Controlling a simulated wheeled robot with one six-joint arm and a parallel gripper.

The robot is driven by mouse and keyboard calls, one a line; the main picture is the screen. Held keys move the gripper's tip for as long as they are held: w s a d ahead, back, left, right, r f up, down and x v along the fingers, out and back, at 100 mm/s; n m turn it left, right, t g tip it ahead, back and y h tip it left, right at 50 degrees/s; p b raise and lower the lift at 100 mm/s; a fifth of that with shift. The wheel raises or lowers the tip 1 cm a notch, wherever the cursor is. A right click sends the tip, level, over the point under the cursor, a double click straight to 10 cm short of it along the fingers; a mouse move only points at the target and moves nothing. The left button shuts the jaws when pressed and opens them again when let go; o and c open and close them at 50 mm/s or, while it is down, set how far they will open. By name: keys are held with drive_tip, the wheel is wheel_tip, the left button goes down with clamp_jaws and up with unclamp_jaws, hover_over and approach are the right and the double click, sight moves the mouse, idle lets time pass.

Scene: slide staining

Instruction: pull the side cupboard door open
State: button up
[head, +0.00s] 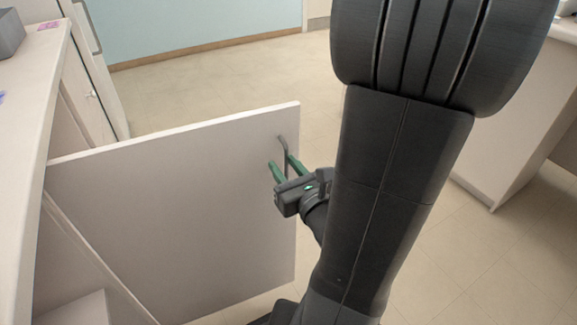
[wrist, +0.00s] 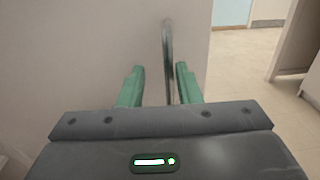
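The side cupboard door (head: 170,215) stands wide open, swung out from the cupboard on the left, with part of the interior showing. Its grey bar handle (head: 283,147) is near the door's free upper edge. My gripper (head: 281,168) is at the handle, with its green fingers pointing at the door. The fingers are apart and do not appear to touch the handle. The door face (wrist: 80,50) fills the left of that view.
A pale counter (head: 40,75) runs along the left, with a grey box (head: 8,35) on it. Another white cabinet (head: 515,140) stands at the right. The beige floor (head: 215,90) beyond the door is clear.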

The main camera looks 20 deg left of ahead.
drive_tip(key=shift+w+r, duration=0.1)
drive_tip(key=shift+r+p, duration=0.25)
drive_tip(key=shift+p, duration=0.05)
drive_tip(key=p, duration=0.7)
approach(274, 115)
drive_tip(key=x, duration=0.4)
drive_tip(key=shift+w+a, duration=0.2)
drive_tip(key=shift+w, duration=0.05)
wheel_tip(274, 115, down, 10)
drive_tip(key=b, duration=0.7)
drive_tip(key=shift+w+d+b, duration=0.1)
drive_tip(key=shift+b, duration=0.3)
drive_tip(key=shift+w, duration=0.25)
